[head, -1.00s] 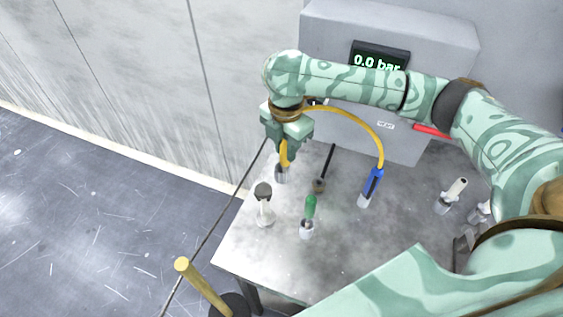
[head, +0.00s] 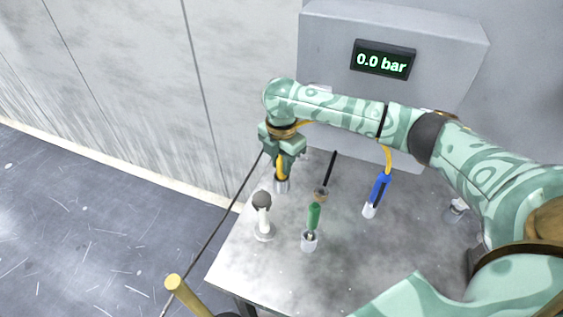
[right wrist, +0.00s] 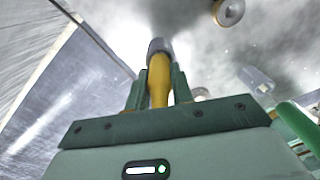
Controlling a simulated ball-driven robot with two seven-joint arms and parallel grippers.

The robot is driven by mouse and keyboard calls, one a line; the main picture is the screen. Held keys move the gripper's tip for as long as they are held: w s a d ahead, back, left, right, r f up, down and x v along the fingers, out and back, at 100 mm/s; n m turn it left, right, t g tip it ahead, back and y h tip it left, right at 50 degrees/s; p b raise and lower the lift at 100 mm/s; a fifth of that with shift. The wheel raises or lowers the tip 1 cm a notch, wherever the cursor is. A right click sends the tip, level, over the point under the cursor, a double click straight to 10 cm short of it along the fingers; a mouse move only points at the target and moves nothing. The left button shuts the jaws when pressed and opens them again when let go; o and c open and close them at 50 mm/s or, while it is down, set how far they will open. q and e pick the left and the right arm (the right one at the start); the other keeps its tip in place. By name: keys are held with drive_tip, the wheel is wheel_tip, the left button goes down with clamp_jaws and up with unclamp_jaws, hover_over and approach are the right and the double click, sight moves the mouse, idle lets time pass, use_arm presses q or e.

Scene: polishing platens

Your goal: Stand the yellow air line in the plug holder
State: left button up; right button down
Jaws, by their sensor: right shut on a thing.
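My right gripper (head: 281,163) points down over the back left of the table and is shut on the yellow air line (head: 281,172). In the right wrist view the yellow piece (right wrist: 159,85) sits between both fingers. Its lower end meets a grey cylinder (head: 281,186), which also shows in the right wrist view (right wrist: 158,47). I cannot tell whether this cylinder is the plug holder or the line's own end, nor how deep anything sits. Yellow hose beyond the gripper is partly hidden by my arm. My left gripper is out of view.
A white, dark-topped piece (head: 263,222) and a green-handled piece (head: 314,216) in a grey cup stand in front. A blue piece (head: 380,188) with yellow hose stands right. A grey cabinet (head: 450,50) reading 0.0 bar is behind. The front of the table (head: 270,270) is clear.

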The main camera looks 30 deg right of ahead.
drive_tip(key=shift+f, duration=0.1)
drive_tip(key=c, duration=1.2)
unclamp_jaws()
wheel_tip(320, 180, up, 12)
drive_tip(key=p, duration=0.4)
drive_tip(key=shift+p, duration=0.4)
